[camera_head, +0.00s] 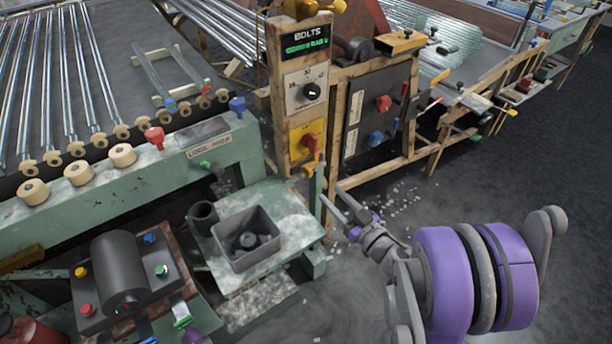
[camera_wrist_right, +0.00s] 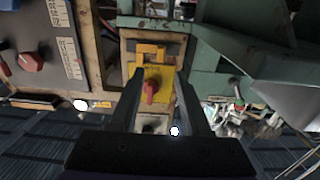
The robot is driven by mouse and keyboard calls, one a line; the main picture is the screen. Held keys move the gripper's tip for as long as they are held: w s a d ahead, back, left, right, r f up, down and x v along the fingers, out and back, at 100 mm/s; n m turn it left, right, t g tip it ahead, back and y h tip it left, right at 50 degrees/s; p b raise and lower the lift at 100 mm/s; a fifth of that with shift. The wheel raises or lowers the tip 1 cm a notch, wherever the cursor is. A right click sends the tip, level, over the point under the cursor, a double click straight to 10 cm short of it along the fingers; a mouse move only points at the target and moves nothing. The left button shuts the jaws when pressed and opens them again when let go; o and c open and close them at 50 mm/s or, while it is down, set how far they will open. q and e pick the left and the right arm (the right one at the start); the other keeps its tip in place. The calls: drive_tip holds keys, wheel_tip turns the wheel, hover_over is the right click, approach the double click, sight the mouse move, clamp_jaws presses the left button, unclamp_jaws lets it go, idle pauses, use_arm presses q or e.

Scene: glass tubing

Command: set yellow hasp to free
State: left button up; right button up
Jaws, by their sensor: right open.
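A yellow plate (camera_head: 296,149) with a red knob (camera_head: 309,142) is on the front of the wooden column. The right wrist view also shows the yellow plate (camera_wrist_right: 165,77) and the red knob (camera_wrist_right: 151,91). A yellow-orange bracket (camera_wrist_right: 150,51) is beside the plate there; I cannot tell which of these parts is the hasp. My right gripper (camera_head: 334,197) is open and empty, just below and right of the plate in the head view. In the right wrist view, its fingers (camera_wrist_right: 160,80) frame the red knob, with no contact visible. My left gripper is not in view.
The column also carries a dial (camera_head: 312,91) and a lit green display (camera_head: 305,45). A dark panel (camera_head: 372,120) with red and blue knobs stands to its right. A grey bin (camera_head: 246,223) sits on the green stand left of my right gripper. Dark floor is open at right.

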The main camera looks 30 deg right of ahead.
sight(311, 174)
drive_tip(key=w, duration=0.6)
drive_tip(key=w+a, duration=0.1)
drive_tip(key=w, duration=0.3)
drive_tip(key=shift+r+b, duration=0.15)
drive_tip(key=shift+b, duration=0.25)
clamp_jaws()
idle(0.8)
